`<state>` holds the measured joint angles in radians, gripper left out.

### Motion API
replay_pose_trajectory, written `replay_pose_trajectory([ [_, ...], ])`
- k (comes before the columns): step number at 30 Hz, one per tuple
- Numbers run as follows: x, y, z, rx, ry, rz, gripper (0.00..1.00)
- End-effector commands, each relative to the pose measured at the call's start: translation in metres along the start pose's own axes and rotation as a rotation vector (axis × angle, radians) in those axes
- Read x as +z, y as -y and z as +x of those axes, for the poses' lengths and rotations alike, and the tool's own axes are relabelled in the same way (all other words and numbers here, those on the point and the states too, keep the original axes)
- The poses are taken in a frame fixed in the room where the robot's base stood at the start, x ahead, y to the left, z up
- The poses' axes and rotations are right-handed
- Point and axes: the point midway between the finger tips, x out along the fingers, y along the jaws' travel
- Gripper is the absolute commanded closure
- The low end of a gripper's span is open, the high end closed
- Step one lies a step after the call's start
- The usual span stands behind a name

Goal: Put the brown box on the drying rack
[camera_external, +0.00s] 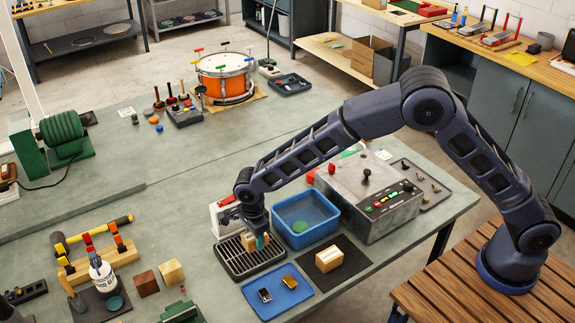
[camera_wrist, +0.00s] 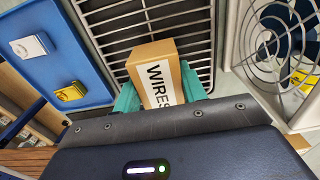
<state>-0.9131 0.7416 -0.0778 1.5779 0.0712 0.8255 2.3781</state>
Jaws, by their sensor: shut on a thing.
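My gripper (camera_external: 256,240) is shut on a brown box (camera_external: 241,263) and points down at the drying rack (camera_external: 224,259), a dark barred grid. In the wrist view, the brown box (camera_wrist: 155,72) is marked "WIRES" and sits between the teal fingertips of my gripper (camera_wrist: 160,92). The bars of the drying rack (camera_wrist: 108,32) lie right behind the box. The box is over the rack, at or very near its surface; I cannot tell whether it touches.
A blue tray (camera_external: 258,308) with two small items lies in front of the rack. A blue bin (camera_external: 320,240) stands to its right. Another light brown box (camera_external: 329,258) is on a black mat. A white-framed fan (camera_wrist: 246,62) stands close beside the rack.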

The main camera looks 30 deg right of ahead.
Motion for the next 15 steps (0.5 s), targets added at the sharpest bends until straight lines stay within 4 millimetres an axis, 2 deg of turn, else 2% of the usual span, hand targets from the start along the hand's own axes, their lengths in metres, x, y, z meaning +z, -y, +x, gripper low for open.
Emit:
replay_pose_trajectory([
  [12,0.0004,-0.0002,0.0064,0.000,0.001,0.000,0.83],
  [13,0.0003,-0.0001,0.0064,0.000,0.001,0.000,0.55],
  [15,0.0003,-0.0002,0.0062,0.000,0.001,0.000,0.41],
])
